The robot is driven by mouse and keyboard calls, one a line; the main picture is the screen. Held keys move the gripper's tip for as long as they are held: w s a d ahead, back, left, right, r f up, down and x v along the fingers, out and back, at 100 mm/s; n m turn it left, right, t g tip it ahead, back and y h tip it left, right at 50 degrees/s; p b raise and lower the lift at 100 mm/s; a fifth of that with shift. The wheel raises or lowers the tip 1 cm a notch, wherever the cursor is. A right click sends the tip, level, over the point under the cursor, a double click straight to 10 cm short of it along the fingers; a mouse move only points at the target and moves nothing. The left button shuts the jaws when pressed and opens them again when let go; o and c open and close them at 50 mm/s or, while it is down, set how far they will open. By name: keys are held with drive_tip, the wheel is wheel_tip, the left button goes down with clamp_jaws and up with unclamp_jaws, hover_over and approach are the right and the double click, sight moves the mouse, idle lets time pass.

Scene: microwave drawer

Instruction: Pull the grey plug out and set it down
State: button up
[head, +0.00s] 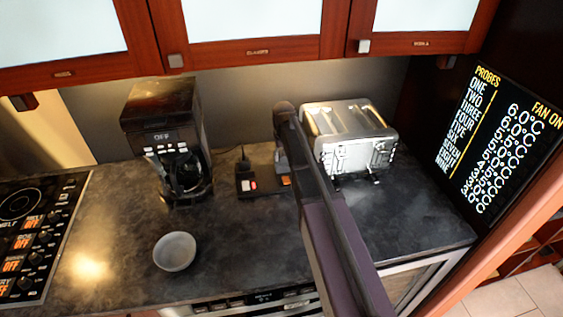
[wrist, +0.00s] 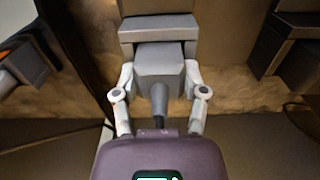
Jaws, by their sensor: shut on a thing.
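The grey plug (wrist: 160,65) is a boxy block in the middle of the wrist view, with a dark cable leaving its near end. My gripper (wrist: 159,78) has one light finger on each side of it and is shut on it. The plug's far end meets a wider grey block (wrist: 158,28); I cannot tell how deeply it sits there. In the head view my arm hides the plug and most of my gripper. A dark power strip (head: 247,187) lies on the counter just left of my arm, with a red switch and a black plug (head: 243,164) upright in it.
A coffee maker (head: 165,130) stands left of the strip and a silver toaster (head: 350,135) close on the right of my arm. A grey bowl (head: 175,251) sits on the front counter (head: 120,235). Cabinets (head: 240,30) hang above. Bare counter lies in front of the strip.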

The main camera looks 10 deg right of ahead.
drive_tip(key=shift+r, duration=0.15)
wheel_tip(320, 180, up, 3)
drive_tip(key=p, duration=0.3)
drive_tip(key=shift+r+p, duration=0.2)
drive_tip(key=shift+p, duration=0.15)
drive_tip(key=s+r+p, duration=0.1)
drive_tip(key=s, duration=1.5)
drive_tip(key=shift+r, duration=0.15)
drive_tip(key=shift+a, duration=0.1)
drive_tip(key=shift+f+b, duration=0.7)
drive_tip(key=shift+f, duration=0.15)
drive_tip(key=shift+s, duration=0.15)
